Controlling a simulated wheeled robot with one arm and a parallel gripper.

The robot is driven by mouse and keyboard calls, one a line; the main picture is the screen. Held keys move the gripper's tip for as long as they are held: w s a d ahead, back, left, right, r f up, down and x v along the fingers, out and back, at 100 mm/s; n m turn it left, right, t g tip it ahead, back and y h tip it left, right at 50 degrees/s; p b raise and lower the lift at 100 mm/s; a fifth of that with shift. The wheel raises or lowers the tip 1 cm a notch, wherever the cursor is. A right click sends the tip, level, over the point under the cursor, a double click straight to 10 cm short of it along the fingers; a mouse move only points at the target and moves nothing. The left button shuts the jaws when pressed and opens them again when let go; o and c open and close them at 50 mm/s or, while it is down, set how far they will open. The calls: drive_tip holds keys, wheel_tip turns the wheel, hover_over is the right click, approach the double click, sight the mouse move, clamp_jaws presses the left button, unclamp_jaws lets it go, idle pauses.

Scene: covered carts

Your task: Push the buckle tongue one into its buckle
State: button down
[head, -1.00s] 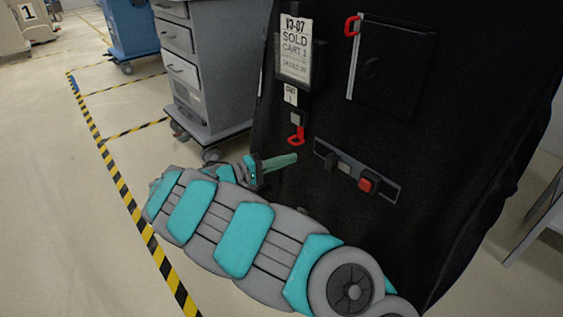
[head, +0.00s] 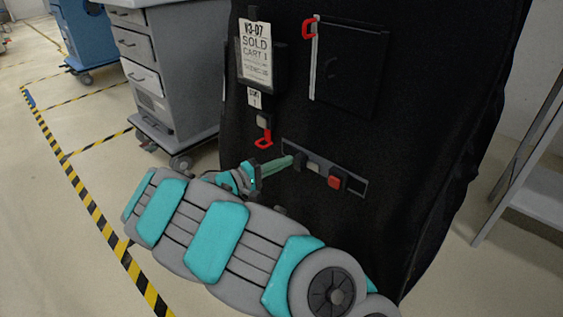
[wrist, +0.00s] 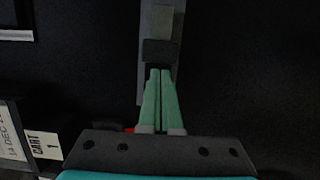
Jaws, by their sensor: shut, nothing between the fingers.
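The buckle tongue, with a dark grip block (head: 300,161) and a light grey plate (head: 314,167), lies on a grey strip on the black cart cover. The buckle (head: 336,182), with a red button, sits to its right on the same strip. My gripper (head: 291,160) is shut and empty, its green fingertips at the tongue's left end. In the wrist view, the closed fingertips (wrist: 160,72) are just below the dark grip block (wrist: 160,52), with the grey plate (wrist: 162,19) beyond it. I cannot tell whether they touch. The buckle is out of the wrist view.
A red hook (head: 264,140) hangs left of the strip, below a tag (head: 254,97) and the sold-cart label (head: 255,53). A dark panel (head: 352,70) with another red clip is above. A grey drawer cart (head: 180,70) stands left, a grey shelf (head: 520,160) right.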

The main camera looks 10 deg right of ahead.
sight(299, 167)
drive_tip(key=s+d+b, duration=0.2)
drive_tip(key=s+b, duration=0.1)
drive_tip(key=shift+s+d+f, duration=0.1)
drive_tip(key=shift+d+f, duration=0.05)
drive_tip(key=shift+s+d+b, duration=0.45)
drive_tip(key=shift+s, duration=0.15)
